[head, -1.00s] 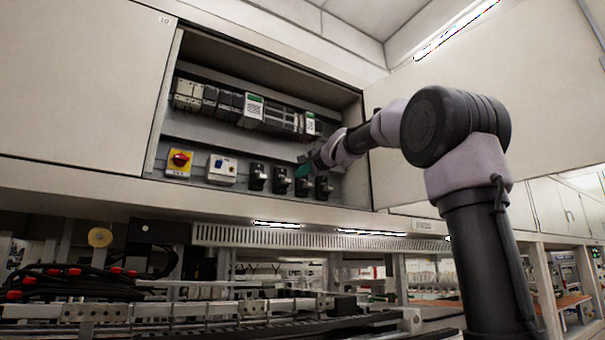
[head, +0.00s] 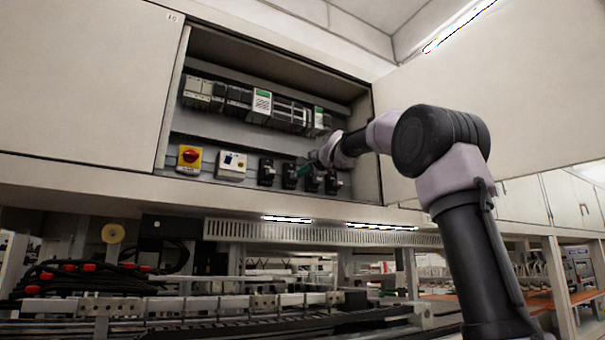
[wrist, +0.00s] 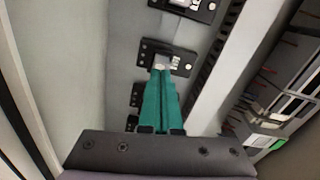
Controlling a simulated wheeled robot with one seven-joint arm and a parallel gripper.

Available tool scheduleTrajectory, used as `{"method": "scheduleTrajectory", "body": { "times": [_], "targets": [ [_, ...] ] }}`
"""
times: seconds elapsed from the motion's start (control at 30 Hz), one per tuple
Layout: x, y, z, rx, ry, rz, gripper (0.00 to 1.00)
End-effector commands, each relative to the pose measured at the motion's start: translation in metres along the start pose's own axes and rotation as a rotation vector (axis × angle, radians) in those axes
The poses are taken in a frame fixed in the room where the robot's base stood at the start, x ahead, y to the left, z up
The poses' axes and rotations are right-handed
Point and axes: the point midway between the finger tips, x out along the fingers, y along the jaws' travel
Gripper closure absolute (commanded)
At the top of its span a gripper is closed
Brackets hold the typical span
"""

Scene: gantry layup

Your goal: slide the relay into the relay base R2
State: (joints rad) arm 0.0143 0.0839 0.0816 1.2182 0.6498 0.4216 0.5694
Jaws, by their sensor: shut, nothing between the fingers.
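My gripper (wrist: 162,72) has teal fingers pressed together, with nothing seen between them. Its tips are right in front of one black relay base (wrist: 182,62) in the wrist view, and they hide part of it. A small pale grey part shows at the tips, on that base; I cannot tell whether it is the relay. In the head view my gripper (head: 306,170) is at the row of black bases, close to the second base from the left (head: 289,177). No label for R2 can be read. I cannot pick out a loose relay.
Another base (wrist: 180,6) lies above in the wrist view, and further bases (wrist: 137,95) lie below. A red-and-yellow switch (head: 189,158) and a white box (head: 232,165) stand left of the row. Rail-mounted modules (head: 262,105) run above. The open door (head: 520,110) is at right.

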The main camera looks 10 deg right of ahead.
Motion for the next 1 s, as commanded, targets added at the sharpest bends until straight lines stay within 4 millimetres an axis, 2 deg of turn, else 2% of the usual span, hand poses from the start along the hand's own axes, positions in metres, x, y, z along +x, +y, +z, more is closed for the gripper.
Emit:
{"method": "scheduleTrajectory", "body": {
  "times": [0.5,1.0],
  "targets": [
    [0.005,0.0,0.0,-0.001,0.001,0.0,1.0],
    [-0.028,-0.001,0.0,-0.001,0.001,-0.001,1.0]
  ]
}}
